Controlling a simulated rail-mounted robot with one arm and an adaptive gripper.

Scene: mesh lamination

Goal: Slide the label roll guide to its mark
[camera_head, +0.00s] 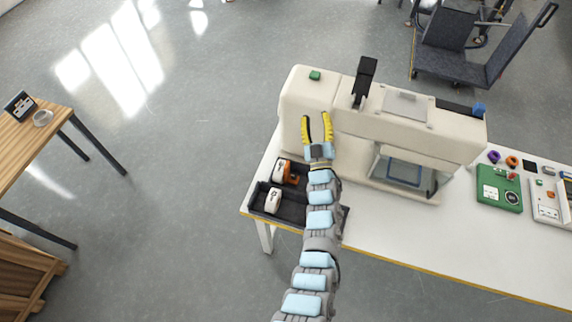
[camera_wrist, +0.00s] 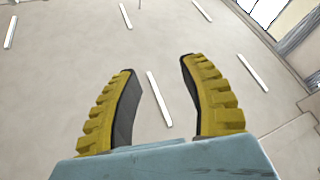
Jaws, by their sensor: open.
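A cream machine (camera_head: 385,125) stands on the white table. A black bar with a blue block (camera_head: 479,109) at its end lies on the machine's top right. A black upright part (camera_head: 364,80) stands on the top, left of a pale flat plate (camera_head: 405,104). I cannot tell which part is the label roll guide, and no mark can be made out. My gripper (camera_head: 317,117) is open and empty, overlapping the machine's left front in the head view.
A black tray (camera_head: 255,208) with white and orange items is at the table's left end. A green box (camera_head: 500,192) and small parts lie at the right. A clear-fronted opening (camera_head: 405,173) is in the machine's front. The front table strip (camera_head: 420,235) is clear.

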